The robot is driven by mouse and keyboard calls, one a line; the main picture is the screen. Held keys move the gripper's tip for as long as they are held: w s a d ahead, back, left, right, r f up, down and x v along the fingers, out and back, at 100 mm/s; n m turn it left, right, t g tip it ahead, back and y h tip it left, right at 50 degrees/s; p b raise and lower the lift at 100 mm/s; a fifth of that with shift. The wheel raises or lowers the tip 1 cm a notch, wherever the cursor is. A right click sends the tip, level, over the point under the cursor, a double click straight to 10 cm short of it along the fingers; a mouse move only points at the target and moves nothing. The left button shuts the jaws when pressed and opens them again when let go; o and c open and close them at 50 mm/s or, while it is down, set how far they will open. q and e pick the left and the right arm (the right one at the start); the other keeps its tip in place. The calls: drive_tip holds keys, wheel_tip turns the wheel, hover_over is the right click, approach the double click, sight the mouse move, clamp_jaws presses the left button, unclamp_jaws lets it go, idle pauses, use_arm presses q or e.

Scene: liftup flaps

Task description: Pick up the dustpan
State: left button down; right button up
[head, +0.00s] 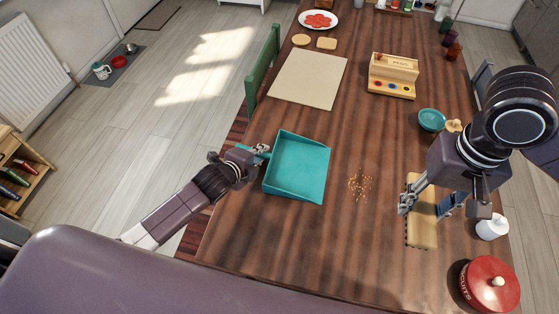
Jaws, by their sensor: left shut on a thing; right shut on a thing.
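The teal dustpan (297,167) is at the left edge of the table, its open tray facing up. My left gripper (258,153) comes in from the left and is shut on the dustpan's handle, which the fingers partly hide. I cannot tell whether the pan touches the table or is slightly above it. My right gripper (428,204) is at the right side, with its fingers on either side of a tan brush (422,227) with dark bristles along its edge. It is shut on the brush.
Crumbs (360,185) lie on the wooden table (330,250) between dustpan and brush. A red tin (489,284), a white lidded pot (492,227) and a teal bowl (431,120) stand at the right. A beige mat (308,79) and wooden box (393,75) lie farther back.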

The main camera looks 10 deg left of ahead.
use_arm(q)
drive_tip(key=shift+r, duration=0.1)
wheel_tip(320, 180, up, 20)
idle(0.5)
use_arm(e)
drive_tip(key=shift+r+p, duration=0.45)
drive_tip(key=shift+p, duration=0.05)
